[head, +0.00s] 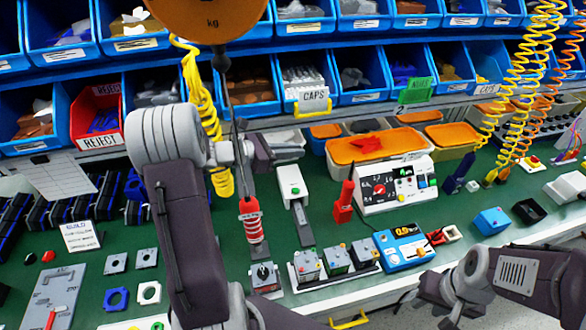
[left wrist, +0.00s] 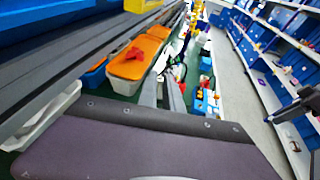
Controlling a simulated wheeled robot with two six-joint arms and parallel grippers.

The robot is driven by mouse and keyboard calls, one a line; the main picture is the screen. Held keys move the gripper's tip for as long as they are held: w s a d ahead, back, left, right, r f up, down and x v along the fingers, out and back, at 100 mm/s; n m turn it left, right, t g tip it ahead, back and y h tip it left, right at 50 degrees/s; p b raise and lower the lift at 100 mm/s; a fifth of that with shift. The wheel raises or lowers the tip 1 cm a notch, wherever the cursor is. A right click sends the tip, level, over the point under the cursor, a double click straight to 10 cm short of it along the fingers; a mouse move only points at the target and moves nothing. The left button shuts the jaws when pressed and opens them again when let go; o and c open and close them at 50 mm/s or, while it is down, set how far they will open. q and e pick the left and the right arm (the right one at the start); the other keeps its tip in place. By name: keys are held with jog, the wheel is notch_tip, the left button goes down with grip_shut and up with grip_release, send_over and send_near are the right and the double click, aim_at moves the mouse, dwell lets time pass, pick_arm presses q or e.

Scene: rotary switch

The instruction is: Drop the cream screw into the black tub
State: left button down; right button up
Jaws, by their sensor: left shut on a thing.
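My left gripper (head: 284,150) is over the middle of the bench, above the white device with the green button. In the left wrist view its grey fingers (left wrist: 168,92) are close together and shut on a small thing. That thing is too hidden to make out clearly; it is likely the cream screw, which I cannot pick out surely elsewhere. The black tub (head: 529,210) stands open at the right of the bench, beside a blue box, well to the right of my left gripper. My right gripper (head: 425,296) is low at the bench's front edge, and its fingers do not show clearly.
Blue bins fill the racks behind. A red tool (head: 343,198), a white meter box (head: 394,184) and a blue tester (head: 403,246) stand between my left gripper and the tub. Coiled hoses (head: 520,80) hang at the right. A blue box (head: 492,221) adjoins the tub.

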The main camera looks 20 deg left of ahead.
pick_arm(q)
jog(key=shift+r, duration=0.8)
notch_tip(320, 180, up, 3)
jog(key=p, duration=0.3)
